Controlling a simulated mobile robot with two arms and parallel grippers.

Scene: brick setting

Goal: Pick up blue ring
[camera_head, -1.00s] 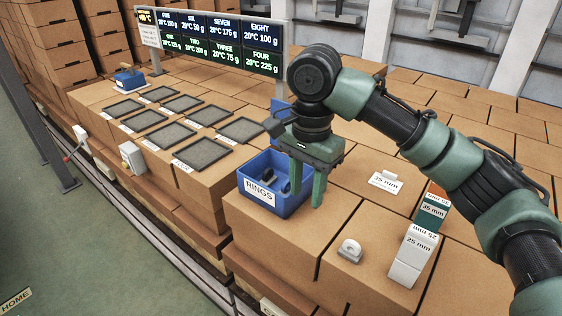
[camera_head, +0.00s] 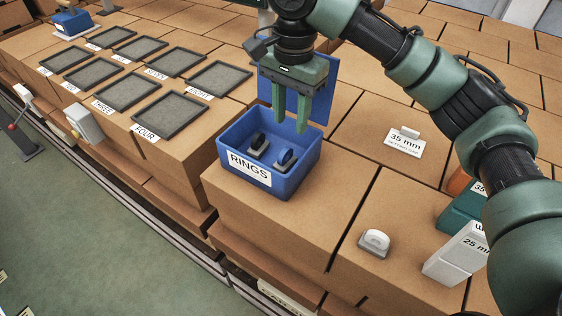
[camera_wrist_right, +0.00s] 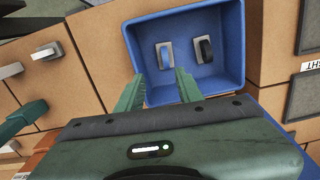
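The blue ring (camera_head: 285,158) stands upright in a grey holder inside the open blue box labelled RINGS (camera_head: 205,160). Right of the box's middle in the head view, it also shows in the right wrist view (camera_wrist_right: 165,54). A black ring (camera_head: 258,142) stands in a similar holder to its left; in the wrist view it is on the right (camera_wrist_right: 205,50). My right gripper (camera_head: 291,124) points down near the back right of the box, fingers apart and empty. Its fingertips (camera_wrist_right: 158,84) show in the wrist view, apart from both rings. My left gripper is not in view.
The box's lid (camera_head: 325,88) stands open behind it. Several dark trays (camera_head: 172,115) lie to the left.

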